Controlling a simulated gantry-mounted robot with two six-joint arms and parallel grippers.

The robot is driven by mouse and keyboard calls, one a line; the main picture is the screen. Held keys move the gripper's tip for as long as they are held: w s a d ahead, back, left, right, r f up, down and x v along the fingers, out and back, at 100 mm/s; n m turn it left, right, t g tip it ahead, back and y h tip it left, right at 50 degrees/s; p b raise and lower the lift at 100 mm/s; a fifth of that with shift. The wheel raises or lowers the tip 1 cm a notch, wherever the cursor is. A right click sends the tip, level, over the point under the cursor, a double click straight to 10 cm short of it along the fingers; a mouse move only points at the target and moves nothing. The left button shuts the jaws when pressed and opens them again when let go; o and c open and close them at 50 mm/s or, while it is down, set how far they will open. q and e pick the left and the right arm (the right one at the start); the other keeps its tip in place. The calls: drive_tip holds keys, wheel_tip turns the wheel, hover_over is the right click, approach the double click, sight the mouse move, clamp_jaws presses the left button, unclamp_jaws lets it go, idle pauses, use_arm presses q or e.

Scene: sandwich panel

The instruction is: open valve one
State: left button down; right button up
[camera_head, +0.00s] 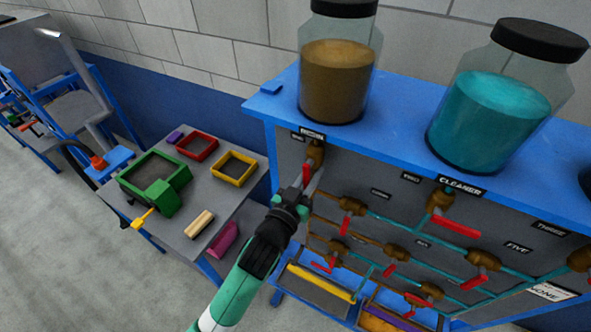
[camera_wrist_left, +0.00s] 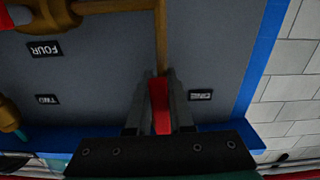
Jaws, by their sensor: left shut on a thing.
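Valve one is the brass valve (camera_head: 315,155) at the upper left of the panel, below the jar of brown liquid (camera_head: 337,82). Its red handle (camera_head: 307,174) hangs downward. My left gripper (camera_head: 301,190) is shut on this handle. In the left wrist view the red handle (camera_wrist_left: 160,105) sits between the two fingers of the left gripper (camera_wrist_left: 160,90), in line with the brown pipe (camera_wrist_left: 161,35). A small label (camera_wrist_left: 200,95) is beside it. The fingers hide part of the handle. My right gripper is not in view.
Other brass valves with red handles, such as the one under the cleaner jar (camera_head: 440,203), stand to the right. The jar of teal liquid (camera_head: 500,105) is on the blue shelf. A side table (camera_head: 190,245) with colored trays is at left.

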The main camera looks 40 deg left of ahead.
use_arm(q)
drive_tip(key=shift+a+m, duration=0.15)
drive_tip(key=shift+m, duration=0.25)
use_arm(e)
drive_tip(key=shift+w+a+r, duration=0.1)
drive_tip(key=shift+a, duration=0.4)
use_arm(q)
drive_tip(key=c, duration=0.8)
unclamp_jaws()
drive_tip(key=shift+s, duration=0.1)
drive_tip(key=s+d, duration=0.1)
drive_tip(key=s, duration=1)
drive_tip(key=shift+s+d+b, duration=0.2)
drive_tip(key=shift+d+b, duration=0.1)
drive_tip(key=shift+b, duration=0.1)
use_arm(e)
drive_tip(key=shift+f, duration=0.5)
